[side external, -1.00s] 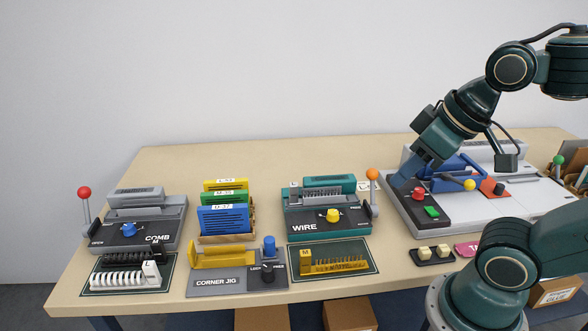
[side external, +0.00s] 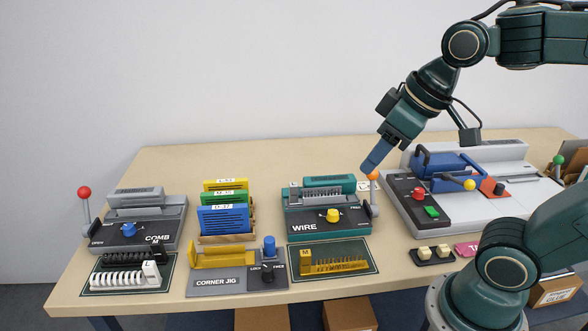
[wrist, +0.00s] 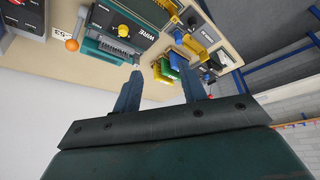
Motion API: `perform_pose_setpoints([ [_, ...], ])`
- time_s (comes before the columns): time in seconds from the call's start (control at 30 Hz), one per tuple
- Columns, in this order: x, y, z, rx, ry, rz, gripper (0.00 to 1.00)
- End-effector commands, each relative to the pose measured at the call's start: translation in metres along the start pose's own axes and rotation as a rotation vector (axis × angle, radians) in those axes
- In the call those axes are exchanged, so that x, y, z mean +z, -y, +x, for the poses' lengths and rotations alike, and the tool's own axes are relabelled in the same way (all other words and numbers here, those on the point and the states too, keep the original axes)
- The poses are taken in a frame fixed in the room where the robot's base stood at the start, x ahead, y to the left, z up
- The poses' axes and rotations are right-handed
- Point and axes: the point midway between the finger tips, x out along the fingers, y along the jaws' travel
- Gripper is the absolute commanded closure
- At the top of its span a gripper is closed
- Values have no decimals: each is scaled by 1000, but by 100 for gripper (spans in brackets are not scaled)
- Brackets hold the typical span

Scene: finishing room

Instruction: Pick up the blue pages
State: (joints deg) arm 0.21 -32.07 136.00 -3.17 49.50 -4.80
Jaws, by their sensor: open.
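The blue pages (side external: 223,219) stand at the front of a wooden rack (side external: 228,239), ahead of green pages (side external: 224,197) and yellow pages (side external: 226,184). In the wrist view the blue pages (wrist: 188,79) show small, beyond and between my fingers, with the yellow and green pages beside them. My gripper (side external: 368,172) is in the air to the right of the rack, above the orange-knobbed lever of the WIRE machine. In the wrist view my gripper (wrist: 161,82) has its two fingers apart, with nothing between them.
The COMB machine (side external: 130,230) with a red-knobbed lever stands left of the rack. The WIRE machine (side external: 326,212) stands right of it. The corner jig (side external: 222,282) lies in front. A grey machine with a blue clamp (side external: 448,168) is at right. The table behind the rack is bare.

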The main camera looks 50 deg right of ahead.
Motion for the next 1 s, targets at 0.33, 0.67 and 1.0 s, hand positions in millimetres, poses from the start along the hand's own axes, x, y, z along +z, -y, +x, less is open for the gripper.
perform_pose_setpoints([
  [0.33, -73, 4, 34, -62, 35, -163, 58],
  [0.67, -132, 8, 86, -130, 55, -309, 58],
  [1.0, -180, 14, 156, -208, 65, -453, 58],
])
